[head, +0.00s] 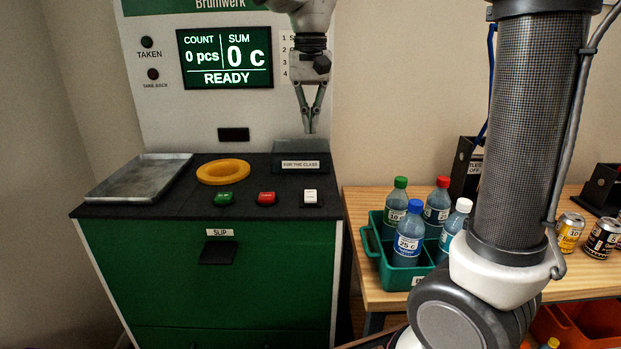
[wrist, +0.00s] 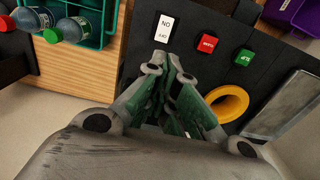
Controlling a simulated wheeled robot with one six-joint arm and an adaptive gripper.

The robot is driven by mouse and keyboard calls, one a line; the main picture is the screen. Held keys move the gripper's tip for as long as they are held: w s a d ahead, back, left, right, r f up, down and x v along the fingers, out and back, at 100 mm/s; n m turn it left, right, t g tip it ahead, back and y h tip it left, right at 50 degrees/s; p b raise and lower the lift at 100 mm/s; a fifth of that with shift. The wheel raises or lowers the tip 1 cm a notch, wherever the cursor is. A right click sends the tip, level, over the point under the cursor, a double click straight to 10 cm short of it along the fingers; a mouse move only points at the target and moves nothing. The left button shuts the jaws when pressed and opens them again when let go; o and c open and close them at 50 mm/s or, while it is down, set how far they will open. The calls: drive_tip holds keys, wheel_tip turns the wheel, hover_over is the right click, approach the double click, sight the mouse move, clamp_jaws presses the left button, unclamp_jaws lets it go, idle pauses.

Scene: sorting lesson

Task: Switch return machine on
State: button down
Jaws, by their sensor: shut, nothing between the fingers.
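The return machine (head: 270,243) is a green cabinet with a black top and a white back panel. Its display (head: 225,57) is lit and reads 0 pcs, 0 c, READY. A white switch (head: 310,198) sits on the right of the black top; in the wrist view the switch (wrist: 164,28) shows large letters that read ON upside down. My gripper (head: 311,130) is shut and empty, pointing down above the "for the class" block (head: 300,163). In the wrist view my fingertips (wrist: 171,62) appear close to the switch; contact cannot be told.
A green button (head: 224,199) and a red button (head: 267,198) sit left of the switch. A yellow ring (head: 223,172) and metal tray (head: 139,180) lie further left. A teal crate (head: 372,243) of bottles stands on the wooden table at right.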

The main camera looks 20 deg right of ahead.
wheel_tip(320, 180, down, 14)
drive_tip(key=shift+r, duration=0.1)
idle(0.4)
drive_tip(key=shift+w+f+g, duration=0.1)
drive_tip(key=shift+f+g, duration=0.2)
drive_tip(key=shift+f, duration=0.1)
drive_tip(key=shift+r, duration=0.85)
wheel_tip(320, 180, up, 14)
drive_tip(key=w, duration=0.1)
drive_tip(key=shift+w+d, duration=0.35)
drive_tip(key=shift+w, duration=0.05)
